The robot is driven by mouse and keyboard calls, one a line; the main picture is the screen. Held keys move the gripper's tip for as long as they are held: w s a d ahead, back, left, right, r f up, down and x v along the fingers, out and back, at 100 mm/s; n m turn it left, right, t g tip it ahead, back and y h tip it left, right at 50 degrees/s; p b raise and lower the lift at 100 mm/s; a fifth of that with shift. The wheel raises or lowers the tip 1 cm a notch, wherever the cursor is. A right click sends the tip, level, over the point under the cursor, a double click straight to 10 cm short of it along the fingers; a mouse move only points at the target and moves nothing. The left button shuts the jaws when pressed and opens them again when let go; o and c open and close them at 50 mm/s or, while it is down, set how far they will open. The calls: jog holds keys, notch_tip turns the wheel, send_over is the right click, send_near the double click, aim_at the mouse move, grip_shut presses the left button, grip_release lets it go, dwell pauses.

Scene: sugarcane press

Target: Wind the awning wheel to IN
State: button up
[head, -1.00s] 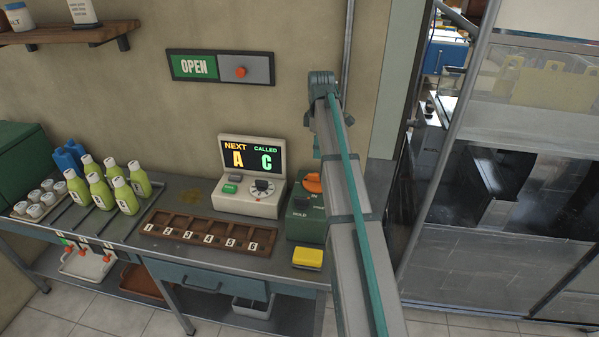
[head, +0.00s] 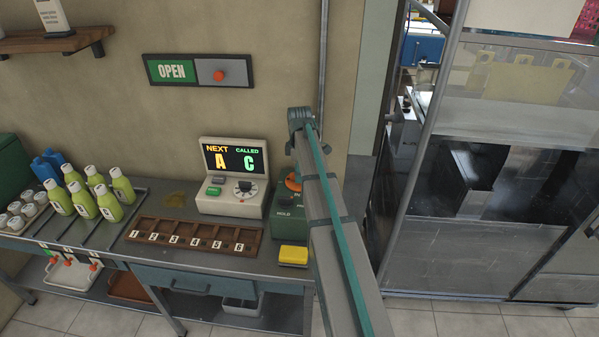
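No wheel marked as the awning wheel can be made out. The closest match is an orange knob (head: 293,181) on a green box (head: 290,218) at the right end of the counter. The box carries the word HOLD, and my arm covers its right side and part of the knob. My arm rises from the bottom of the head view to a joint in front of the wall, above the box. My gripper is not in view, so its state and what it may touch are hidden.
A yellow block (head: 293,255) sits at the counter's front edge. A display unit (head: 233,178) showing A and C, a numbered wooden tray (head: 195,237) and several green bottles (head: 108,202) stand to the left. A metal frame with dark panels (head: 480,200) stands at right.

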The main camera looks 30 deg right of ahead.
jog(key=shift+c, duration=0.3)
grip_shut()
jog(key=shift+m, duration=0.3)
